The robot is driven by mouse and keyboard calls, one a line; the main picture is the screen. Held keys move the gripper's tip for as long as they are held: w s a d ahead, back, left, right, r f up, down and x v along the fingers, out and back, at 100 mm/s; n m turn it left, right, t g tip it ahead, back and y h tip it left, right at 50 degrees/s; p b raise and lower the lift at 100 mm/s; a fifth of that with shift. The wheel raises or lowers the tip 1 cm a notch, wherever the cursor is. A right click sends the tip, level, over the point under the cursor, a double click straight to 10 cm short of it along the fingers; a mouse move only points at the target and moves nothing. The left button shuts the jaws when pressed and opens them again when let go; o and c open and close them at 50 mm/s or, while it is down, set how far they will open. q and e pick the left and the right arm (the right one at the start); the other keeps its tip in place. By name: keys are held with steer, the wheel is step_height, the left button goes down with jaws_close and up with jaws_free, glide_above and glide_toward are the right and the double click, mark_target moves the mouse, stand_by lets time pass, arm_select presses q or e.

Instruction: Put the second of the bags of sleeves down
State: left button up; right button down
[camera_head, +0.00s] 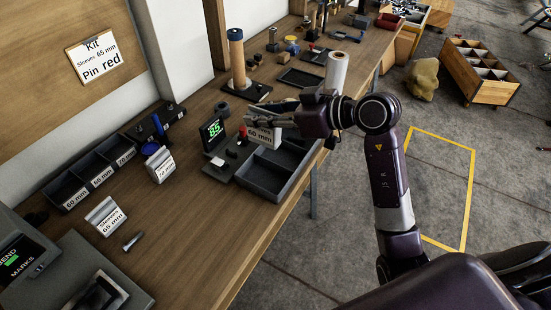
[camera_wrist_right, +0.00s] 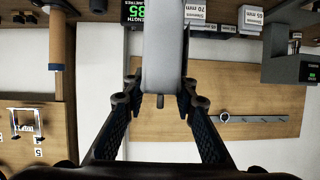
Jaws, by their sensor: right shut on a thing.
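My right gripper (camera_head: 262,115) reaches in from the right over the bench and is shut on a silvery bag with a white 60 mm label (camera_head: 263,136). The bag hangs below the fingers, by the far edge of a dark divided tray; whether it touches anything is unclear. In the right wrist view a grey body (camera_wrist_right: 163,50) lies between the fingers (camera_wrist_right: 160,95). The bag labelled sleeves 65 mm (camera_head: 105,217) stands on the bench at left. The 70 mm bag (camera_head: 160,165) stands beyond it, before the bins. My left gripper is out of view.
The divided tray (camera_head: 262,184) lies near the bench's front edge. A gauge reading 85 (camera_head: 213,131) stands left of the held bag. Labelled bins (camera_head: 73,191) line the wall. A small metal part (camera_head: 133,241) lies beside the 65 mm bag. Bare wood lies between bags and tray.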

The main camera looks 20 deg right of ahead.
steer(key=shift+w+d+r+h, duration=0.1)
steer(key=shift+w+r+h, duration=0.05)
steer(key=shift+w, duration=0.45)
steer(key=shift+w+r+h, duration=0.1)
steer(key=shift+w+h, duration=0.05)
steer(key=shift+w, duration=0.4)
step_height(320, 180, down, 19)
steer(key=shift+f+b, duration=0.15)
steer(key=shift+b, duration=0.65)
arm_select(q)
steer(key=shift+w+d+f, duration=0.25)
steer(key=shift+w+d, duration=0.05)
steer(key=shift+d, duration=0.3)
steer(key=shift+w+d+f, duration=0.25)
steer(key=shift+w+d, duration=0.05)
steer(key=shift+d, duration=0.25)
arm_select(e)
steer(key=shift+d, duration=0.1)
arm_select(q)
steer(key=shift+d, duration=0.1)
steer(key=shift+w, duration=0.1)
arm_select(e)
steer(key=c, duration=1.6)
jaws_free()
steer(key=shift+f, duration=0.2)
